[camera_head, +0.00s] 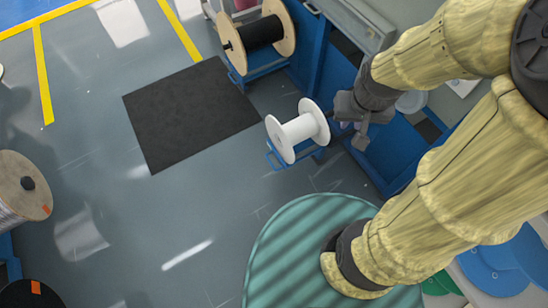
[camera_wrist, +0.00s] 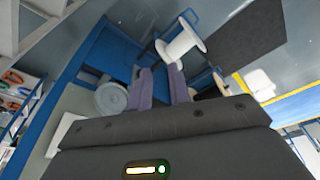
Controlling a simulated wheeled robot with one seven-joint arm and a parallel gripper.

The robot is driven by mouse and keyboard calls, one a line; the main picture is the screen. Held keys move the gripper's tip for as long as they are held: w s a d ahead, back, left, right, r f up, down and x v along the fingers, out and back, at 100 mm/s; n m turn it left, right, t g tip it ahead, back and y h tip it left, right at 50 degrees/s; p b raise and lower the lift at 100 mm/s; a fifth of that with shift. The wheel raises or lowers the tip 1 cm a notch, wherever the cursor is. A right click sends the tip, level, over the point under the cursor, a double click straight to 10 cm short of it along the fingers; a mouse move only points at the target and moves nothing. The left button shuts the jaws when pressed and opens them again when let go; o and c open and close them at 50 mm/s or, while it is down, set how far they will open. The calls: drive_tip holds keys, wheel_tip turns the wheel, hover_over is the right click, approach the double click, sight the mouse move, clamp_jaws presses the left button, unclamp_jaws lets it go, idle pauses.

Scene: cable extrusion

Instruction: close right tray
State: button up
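A blue tray (camera_head: 277,165) with a small handle juts out from the blue machine frame and carries a white spool (camera_head: 313,106). My gripper (camera_head: 343,116) is close to the spool's right flange, on the machine side. In the wrist view its two fingers (camera_wrist: 160,71) stand apart, with no object clearly held between them. I cannot tell whether a finger touches the spool or the tray, as my gripper hides that part.
A second holder at the back bears a wooden-flanged spool (camera_head: 260,35) with black cable. A black mat (camera_head: 190,112) lies left of the tray on open grey floor. Another large spool (camera_head: 22,186) stands at the left edge. The blue machine frame (camera_head: 400,150) is under my arm.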

drive_tip(key=w+a+f+n+b, duration=0.1)
drive_tip(key=w+f+b, duration=0.1)
drive_tip(key=f, duration=0.2)
drive_tip(key=w+a+f+n+g+b, duration=0.1)
drive_tip(key=f+n+b, duration=0.1)
drive_tip(key=f+b, duration=0.1)
drive_tip(key=w+a+f+n+b, duration=0.1)
drive_tip(key=w+a+f+b, duration=0.1)
drive_tip(key=f, duration=0.3)
drive_tip(key=shift+w+a+n+h+b, duration=0.1)
drive_tip(key=shift+w+n+h+b, duration=0.25)
drive_tip(key=shift+b, duration=0.3)
clamp_jaws()
drive_tip(key=w+a+f+n+t+h+b, duration=0.1)
drive_tip(key=a+f+n+b, duration=0.5)
drive_tip(key=f, duration=1)
drive_tip(key=w+a+f+n+t+h+b, duration=0.1)
drive_tip(key=w+a+f+n+h+b, duration=0.2)
drive_tip(key=f, duration=1.2)
drive_tip(key=w+a+f+n+t+h+b, duration=0.1)
drive_tip(key=w+a+f+n+b, duration=0.4)
drive_tip(key=a+f+n+b, duration=0.6)
drive_tip(key=a+f+h+b, duration=0.1)
drive_tip(key=a+f+b, duration=0.2)
drive_tip(key=f+b, duration=0.2)
drive_tip(key=shift+a+f+h+b, duration=0.35)
drive_tip(key=shift+b, duration=0.2)
drive_tip(key=shift+d+f, duration=0.1)
